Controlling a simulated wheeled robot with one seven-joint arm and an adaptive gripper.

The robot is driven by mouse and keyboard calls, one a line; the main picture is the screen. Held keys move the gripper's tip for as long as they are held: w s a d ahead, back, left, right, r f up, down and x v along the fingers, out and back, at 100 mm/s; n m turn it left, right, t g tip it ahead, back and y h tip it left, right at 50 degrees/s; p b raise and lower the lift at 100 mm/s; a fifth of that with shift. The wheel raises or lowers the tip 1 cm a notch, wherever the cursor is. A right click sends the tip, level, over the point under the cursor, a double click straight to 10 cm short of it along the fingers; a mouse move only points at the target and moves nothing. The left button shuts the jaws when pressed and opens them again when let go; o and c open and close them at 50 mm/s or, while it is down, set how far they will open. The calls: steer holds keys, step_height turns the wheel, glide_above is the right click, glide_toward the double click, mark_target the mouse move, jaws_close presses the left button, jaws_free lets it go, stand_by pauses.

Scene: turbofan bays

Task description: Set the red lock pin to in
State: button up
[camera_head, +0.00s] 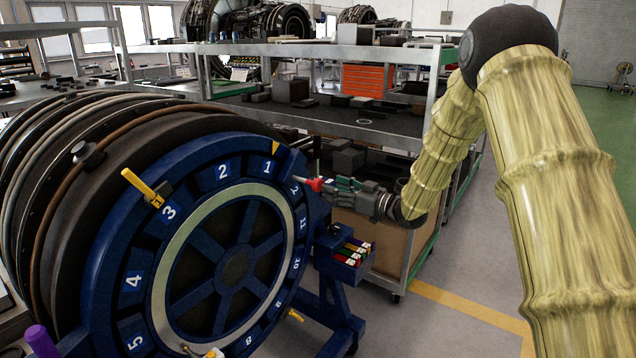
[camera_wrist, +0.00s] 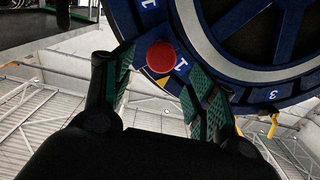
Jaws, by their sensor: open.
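The red lock pin (camera_head: 315,185) shows a round red knob at the right edge of the blue numbered ring (camera_head: 133,277), just below the number 1. In the wrist view the red knob (camera_wrist: 161,57) appears face-on between my two green-padded fingers. My gripper (camera_head: 331,184) is right of the pin and points left at it. It also shows in the wrist view (camera_wrist: 157,68), open, with a gap on both sides of the knob. I cannot tell how deep the knob sits between the fingertips. The pin's shaft is hidden behind the knob in the wrist view.
A yellow handle (camera_head: 141,187) sticks out at the ring's upper left. A small blue box (camera_head: 340,268) with coloured items hangs below my gripper. A metal shelf cart (camera_head: 330,118) stands close behind my arm. Open floor (camera_head: 470,300) lies to the right.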

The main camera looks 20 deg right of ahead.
mark_target(321, 184)
steer(key=p+x, duration=0.1)
steer(key=x, duration=0.5)
steer(key=shift+w+a+p, duration=0.15)
steer(key=shift+w+p, duration=0.05)
steer(key=shift+p, duration=0.1)
steer(key=c, duration=1.3)
jaws_close()
